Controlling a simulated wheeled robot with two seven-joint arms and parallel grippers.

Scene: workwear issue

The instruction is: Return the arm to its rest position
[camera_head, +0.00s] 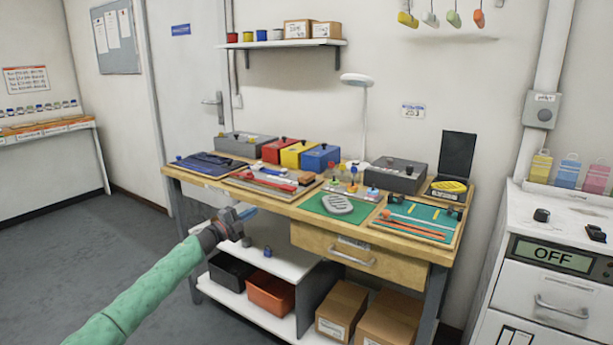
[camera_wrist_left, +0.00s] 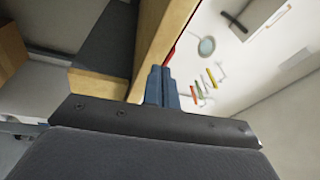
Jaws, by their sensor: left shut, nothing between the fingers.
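My left arm, in a green sleeve, reaches in from the lower left of the head view. Its gripper (camera_head: 246,212) is shut and empty, in front of the workbench's left front edge. In the left wrist view the two blue-grey fingers (camera_wrist_left: 162,87) stand together with nothing held between them. The wooden workbench (camera_head: 283,207) is behind the gripper in the head view. My right gripper is in neither view.
The bench carries trays, coloured boxes (camera_head: 320,157) and a lamp (camera_head: 356,80). A lower shelf (camera_head: 222,299) holds a black bin (camera_head: 231,270) and an orange bin (camera_head: 270,294). A white cabinet (camera_head: 550,285) stands at right. The floor (camera_head: 60,260) at left is clear.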

